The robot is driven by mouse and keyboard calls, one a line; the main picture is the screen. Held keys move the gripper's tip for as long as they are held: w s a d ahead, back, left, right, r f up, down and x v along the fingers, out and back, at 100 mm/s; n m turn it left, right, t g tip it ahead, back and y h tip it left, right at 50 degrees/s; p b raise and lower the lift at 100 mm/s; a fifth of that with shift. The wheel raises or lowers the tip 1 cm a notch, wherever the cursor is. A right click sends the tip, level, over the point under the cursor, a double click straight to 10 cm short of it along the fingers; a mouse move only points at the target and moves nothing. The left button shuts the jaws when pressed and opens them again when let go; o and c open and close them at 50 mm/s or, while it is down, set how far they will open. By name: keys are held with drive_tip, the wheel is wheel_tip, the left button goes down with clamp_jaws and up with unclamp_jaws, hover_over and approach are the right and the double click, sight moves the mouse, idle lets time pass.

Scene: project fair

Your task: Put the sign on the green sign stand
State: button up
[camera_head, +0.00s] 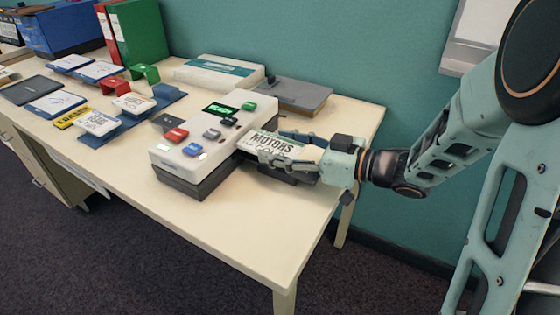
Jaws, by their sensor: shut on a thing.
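A white sign (270,140) with dark lettering that reads "MOTORS" lies at the right side of a white machine. My gripper (282,158) reaches in from the right and is shut on this sign. Part of the sign is hidden by the fingers. I cannot tell whether the sign still touches the machine. The green sign stand (146,72) is at the back left of the table, in front of the upright binders. It looks empty. My gripper is well to the right of it.
The white machine (205,145) with coloured buttons and a green display stands between my gripper and the stands. Near the green stand are a red stand (113,86), a blue stand (166,92) and several other signs. The table's front right (265,225) is clear.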

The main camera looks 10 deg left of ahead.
drive_tip(key=shift+f, duration=1.4)
drive_tip(key=shift+f, duration=0.3)
drive_tip(key=o, duration=1.2)
drive_tip(key=shift+o, duration=0.2)
drive_tip(key=shift+b, duration=0.45)
